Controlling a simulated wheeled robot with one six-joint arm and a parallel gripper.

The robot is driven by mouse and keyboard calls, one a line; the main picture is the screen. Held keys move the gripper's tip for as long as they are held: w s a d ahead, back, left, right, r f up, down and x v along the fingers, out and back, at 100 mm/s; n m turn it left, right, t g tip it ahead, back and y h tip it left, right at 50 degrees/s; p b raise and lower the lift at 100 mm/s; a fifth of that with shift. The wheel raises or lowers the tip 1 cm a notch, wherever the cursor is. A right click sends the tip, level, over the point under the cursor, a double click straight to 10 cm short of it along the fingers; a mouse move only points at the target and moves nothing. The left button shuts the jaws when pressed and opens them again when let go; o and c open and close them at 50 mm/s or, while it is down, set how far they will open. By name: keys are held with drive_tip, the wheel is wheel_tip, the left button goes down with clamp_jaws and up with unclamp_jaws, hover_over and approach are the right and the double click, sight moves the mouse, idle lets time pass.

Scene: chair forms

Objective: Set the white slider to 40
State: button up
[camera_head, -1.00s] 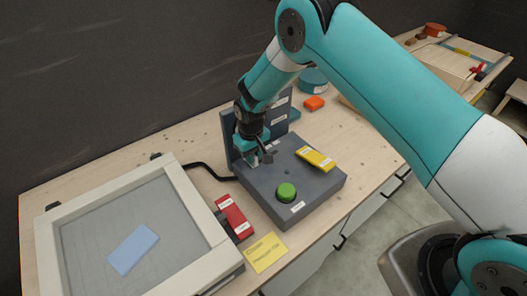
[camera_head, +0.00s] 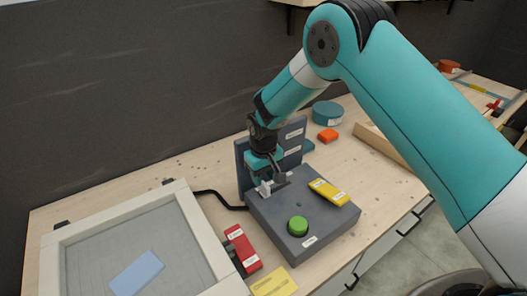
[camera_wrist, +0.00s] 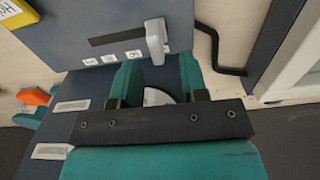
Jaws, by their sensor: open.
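The white slider (camera_wrist: 157,41) is a pale upright handle at one end of a dark slot (camera_wrist: 118,38) in the grey console, at the slot's right end in the wrist view. Several small white labels (camera_wrist: 110,58) lie along the slot; their print is too small to read surely. My gripper (camera_wrist: 160,74) is open, its two teal fingers apart, with the slider just beyond and between their tips. I cannot tell whether either finger touches it. In the head view my gripper (camera_head: 268,182) is low over the console's left side, partly covering the slider area.
The grey console (camera_head: 322,236) has a green button (camera_head: 298,226), a yellow labelled block (camera_head: 328,192) and an upright back panel (camera_head: 295,138). A red labelled block (camera_head: 242,248), a yellow note (camera_head: 274,283) and a framed tray (camera_head: 72,232) are nearby. A black cable runs behind.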

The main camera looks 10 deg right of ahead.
sight(263, 185)
wheel_tip(263, 185, up, 13)
drive_tip(key=b, duration=0.3)
drive_tip(key=s+d+r+n+y, duration=0.1)
drive_tip(key=s+r, duration=0.2)
drive_tip(key=s, duration=0.7)
drive_tip(key=s+d+r+y, duration=0.1)
drive_tip(key=s+r, duration=0.3)
drive_tip(key=s, duration=0.7)
drive_tip(key=s+d+r+n+y, duration=0.1)
drive_tip(key=s+d+r+y, duration=0.1)
drive_tip(key=s, duration=0.8)
drive_tip(key=shift+s+r+n, duration=0.3)
drive_tip(key=shift+r, duration=0.6)
idle(0.4)
